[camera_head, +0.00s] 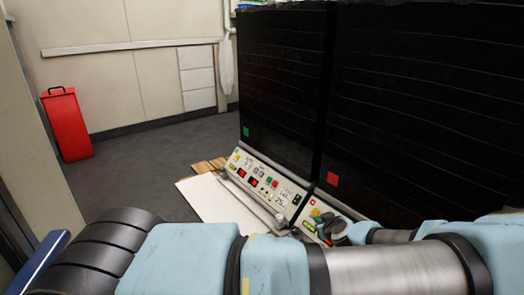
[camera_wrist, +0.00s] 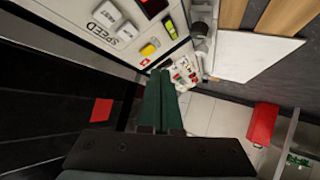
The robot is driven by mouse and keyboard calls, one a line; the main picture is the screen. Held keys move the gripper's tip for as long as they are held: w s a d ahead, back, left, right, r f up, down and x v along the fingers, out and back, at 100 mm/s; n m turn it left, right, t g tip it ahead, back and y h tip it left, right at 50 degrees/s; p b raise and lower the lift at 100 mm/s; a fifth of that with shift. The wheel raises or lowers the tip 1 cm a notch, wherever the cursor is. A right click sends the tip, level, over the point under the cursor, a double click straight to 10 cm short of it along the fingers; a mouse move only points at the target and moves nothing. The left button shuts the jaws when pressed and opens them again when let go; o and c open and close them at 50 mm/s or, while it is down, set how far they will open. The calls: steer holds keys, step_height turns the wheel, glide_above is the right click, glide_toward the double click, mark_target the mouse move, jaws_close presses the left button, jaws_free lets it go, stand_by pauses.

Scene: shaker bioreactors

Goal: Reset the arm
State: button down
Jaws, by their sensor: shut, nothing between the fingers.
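My arm spans the bottom of the head view, with light blue and silver links. My gripper shows in the wrist view (camera_wrist: 160,78), its two dark green fingers side by side and shut with nothing between them. In the head view, the wrist end of the arm is at the lower right, in front of the right control panel (camera_head: 318,208), and partly covers it. The fingertips are hard to make out there. In the wrist view, a panel (camera_wrist: 128,14) with a SPEED label and a yellow button lies just beyond the fingers; I cannot tell whether they touch it.
Two large black-fronted shaker units (camera_head: 285,90) fill the right side. The left control panel (camera_head: 262,183) has buttons and displays. A white board (camera_head: 215,206) and wooden planks lie beside it. A red box (camera_head: 67,125) stands by the wall. The grey floor between is clear.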

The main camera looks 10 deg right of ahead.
steer(key=a+r+n+g+y+p, duration=0.15)
steer(key=a+r+g, duration=0.25)
steer(key=a, duration=0.4)
steer(key=a+r+g+y+p, duration=0.1)
steer(key=a+r+g+p, duration=0.25)
steer(key=a, duration=0.45)
steer(key=s+a+r+m+g+h+p, duration=0.1)
steer(key=s+a+r+m+p, duration=0.15)
steer(key=a+r, duration=0.55)
steer(key=s+a+r+m+g+p, duration=0.15)
steer(key=s+a+r, duration=0.3)
steer(key=r, duration=0.65)
steer(key=s+a+r+m+h+p, duration=0.1)
steer(key=s+a+r+p, duration=0.1)
steer(key=a+r, duration=0.6)
step_height(320, 180, up, 38)
steer(key=d+p, duration=0.1)
steer(key=p, duration=3.7)
steer(key=shift+r, duration=0.2)
steer(key=shift+s+d, duration=0.1)
steer(key=shift+d, duration=0.1)
